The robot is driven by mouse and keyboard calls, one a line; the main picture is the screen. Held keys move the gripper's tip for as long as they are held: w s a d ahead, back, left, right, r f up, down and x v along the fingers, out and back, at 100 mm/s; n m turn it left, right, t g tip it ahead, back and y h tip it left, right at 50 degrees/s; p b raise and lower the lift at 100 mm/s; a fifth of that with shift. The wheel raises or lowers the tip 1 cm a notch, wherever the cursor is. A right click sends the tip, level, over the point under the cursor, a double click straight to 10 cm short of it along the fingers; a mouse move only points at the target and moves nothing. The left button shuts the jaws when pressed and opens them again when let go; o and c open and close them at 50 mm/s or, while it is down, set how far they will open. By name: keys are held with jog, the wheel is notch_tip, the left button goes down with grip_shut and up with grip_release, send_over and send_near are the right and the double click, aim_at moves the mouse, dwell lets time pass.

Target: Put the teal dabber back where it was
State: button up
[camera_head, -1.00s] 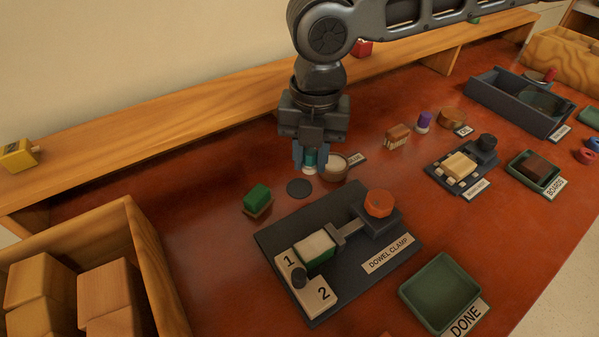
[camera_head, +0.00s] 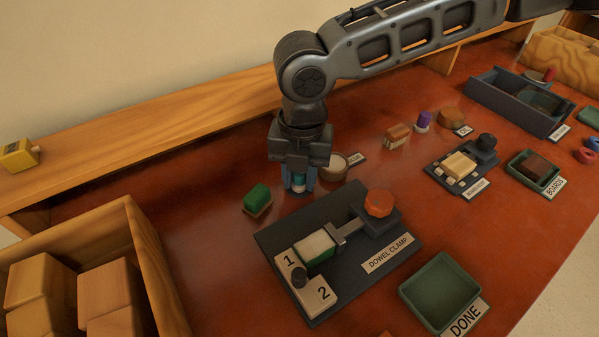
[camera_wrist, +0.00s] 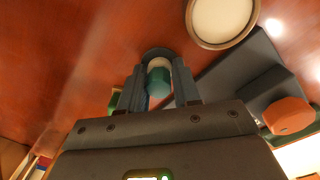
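The teal dabber (camera_head: 299,183), teal with a pale end, is upright between the two fingers of my gripper (camera_head: 298,186). In the wrist view the fingers lie against both sides of the dabber (camera_wrist: 158,82). A dark round disc (camera_wrist: 157,53) shows just beyond the dabber's pale end. In the head view my gripper hides this disc. I cannot tell whether the dabber touches the disc or hangs just above it. The round glue pot (camera_head: 334,170), with pale contents, stands right of my gripper; it also shows in the wrist view (camera_wrist: 222,20).
A green-topped block (camera_head: 257,198) stands close left of my gripper. The dark dowel clamp board (camera_head: 280,236) lies in front, with an orange knob (camera_head: 379,202). A wooden ledge (camera_head: 190,130) runs behind. Red tabletop left of the green-topped block is clear.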

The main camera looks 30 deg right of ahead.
jog(key=o, duration=0.4)
jog(key=shift+r, duration=0.15)
notch_tip(320, 180, up, 12)
jog(key=shift+s+d+r, duration=0.1)
dwell(0.3)
